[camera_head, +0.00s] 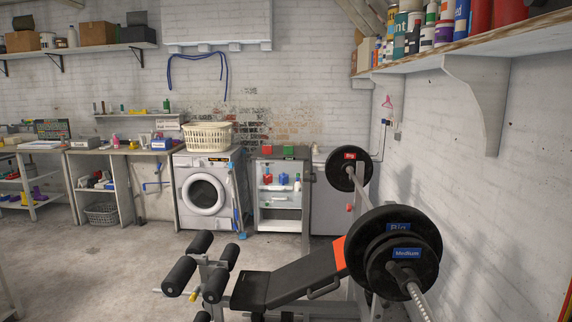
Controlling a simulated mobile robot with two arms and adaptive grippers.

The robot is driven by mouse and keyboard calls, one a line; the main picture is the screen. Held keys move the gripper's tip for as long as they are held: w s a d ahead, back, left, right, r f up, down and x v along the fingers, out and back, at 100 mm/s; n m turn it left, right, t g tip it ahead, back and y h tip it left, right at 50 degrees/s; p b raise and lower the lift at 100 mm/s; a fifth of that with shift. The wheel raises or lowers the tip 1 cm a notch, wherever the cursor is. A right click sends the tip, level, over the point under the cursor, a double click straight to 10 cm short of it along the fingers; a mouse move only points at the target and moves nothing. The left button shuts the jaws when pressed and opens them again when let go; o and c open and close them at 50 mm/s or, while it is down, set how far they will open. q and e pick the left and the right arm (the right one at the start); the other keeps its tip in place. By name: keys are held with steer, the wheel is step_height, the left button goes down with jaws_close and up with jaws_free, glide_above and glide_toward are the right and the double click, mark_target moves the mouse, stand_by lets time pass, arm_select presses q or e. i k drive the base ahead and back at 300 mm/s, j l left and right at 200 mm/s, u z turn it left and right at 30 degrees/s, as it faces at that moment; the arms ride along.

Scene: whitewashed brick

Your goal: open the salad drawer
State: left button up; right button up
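A small fridge-like cabinet (256,199) stands against the back wall, right of the washing machine. Its front is open to view, with red and blue items on the inner shelves. A pale band low inside (280,213) may be the salad drawer, but it is too small to tell, and I cannot tell whether it is open or shut. Neither of my grippers is in view.
A weight bench (295,283) and barbell plates (420,235) fill the near right, between me and the cabinet. The washing machine (203,194) carries a cream basket (208,137). A workbench (92,152) lines the left. Floor (110,260) at left is clear.

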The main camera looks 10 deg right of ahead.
mark_target(285, 203)
steer(key=i+j+u, duration=0.5)
steer(key=i+u, duration=0.15)
steer(key=i, duration=0.3)
steer(key=i+j+u, duration=0.1)
steer(key=i+u, duration=0.2)
steer(key=i, duration=0.15)
steer(key=i+u, duration=0.3)
steer(key=i, duration=1.75)
steer(key=i+l+z, duration=0.2)
steer(key=i+z, duration=0.25)
steer(key=i, duration=0.15)
steer(key=i+z, duration=0.45)
steer(key=i, duration=0.2)
steer(key=i+j+z, duration=0.25)
steer(key=i+z, duration=0.15)
steer(key=i, duration=0.2)
steer(key=i+l+z, duration=0.1)
steer(key=i+z, duration=0.25)
steer(key=i, duration=0.2)
steer(key=i+j+z, duration=0.1)
steer(key=i+z, duration=0.2)
steer(key=i, duration=0.25)
steer(key=i+j+z, duration=0.2)
steer(key=i+z, duration=0.15)
steer(key=i, duration=0.2)
